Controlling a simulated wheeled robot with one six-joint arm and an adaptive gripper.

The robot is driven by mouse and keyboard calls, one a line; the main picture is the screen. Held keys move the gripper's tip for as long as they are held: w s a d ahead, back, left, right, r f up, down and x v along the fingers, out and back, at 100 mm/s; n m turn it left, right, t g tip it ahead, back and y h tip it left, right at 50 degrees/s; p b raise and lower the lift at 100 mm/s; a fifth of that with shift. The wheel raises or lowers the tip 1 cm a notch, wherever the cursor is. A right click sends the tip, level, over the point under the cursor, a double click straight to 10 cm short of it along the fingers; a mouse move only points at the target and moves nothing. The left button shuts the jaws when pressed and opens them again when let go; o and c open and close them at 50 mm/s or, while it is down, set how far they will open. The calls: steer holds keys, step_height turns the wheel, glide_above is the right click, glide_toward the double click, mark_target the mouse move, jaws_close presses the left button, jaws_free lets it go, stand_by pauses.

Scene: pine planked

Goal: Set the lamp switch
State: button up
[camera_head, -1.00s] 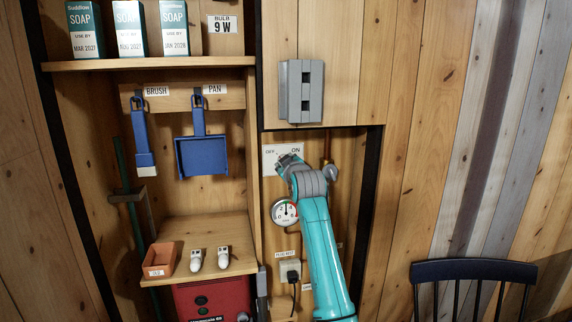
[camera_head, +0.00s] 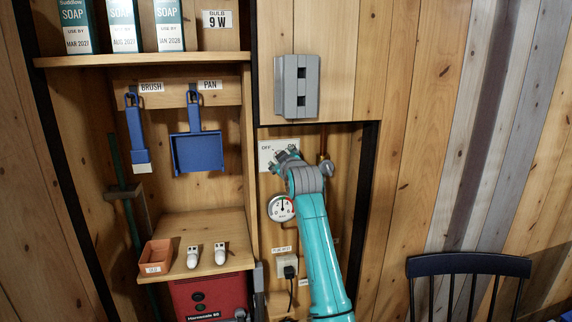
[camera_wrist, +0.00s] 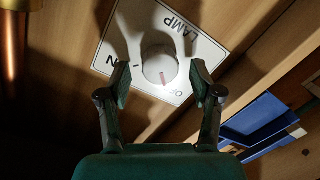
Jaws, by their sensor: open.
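The lamp switch is a round white knob (camera_wrist: 159,64) on a white plate (camera_wrist: 196,48) lettered LAMP, ON and OFF, upside down in the wrist view. A reddish line on the knob points toward the OFF side. My gripper (camera_wrist: 161,80) is open, with one finger on each side of the knob and a visible gap to both. In the head view the plate (camera_head: 265,157) is on the back wall of the recess, and my gripper (camera_head: 285,156) hides the knob.
A grey box (camera_head: 297,87) is mounted just above the recess. A round gauge (camera_head: 281,208) and a plugged socket (camera_head: 287,267) are below the plate. A copper pipe (camera_wrist: 15,45) runs beside it. A blue dustpan (camera_head: 197,153) hangs left of the divider.

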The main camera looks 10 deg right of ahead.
steer(key=s, duration=1.1)
steer(key=shift+s+r, duration=0.25)
steer(key=shift+r, duration=0.2)
steer(key=s+f+m, duration=0.1)
steer(key=s+f, duration=0.4)
steer(key=f, duration=0.7)
steer(key=s+f+m, duration=0.1)
steer(key=s+f, duration=0.4)
steer(key=f, duration=0.6)
steer(key=s+f+m+g, duration=0.1)
steer(key=s+f, duration=1.4)
steer(key=s, duration=0.3)
steer(key=s+f+m, duration=0.1)
steer(key=s+f, duration=0.1)
steer(key=s, duration=0.8)
steer(key=s+f+m, duration=0.1)
steer(key=s+f, duration=0.2)
steer(key=s, duration=0.7)
steer(key=s+r+m, duration=0.1)
steer(key=s+r, duration=0.2)
steer(key=s, duration=0.6)
steer(key=s+r+m+g, duration=0.1)
steer(key=s+r, duration=0.3)
steer(key=s, duration=0.6)
steer(key=shift+s, duration=0.25)
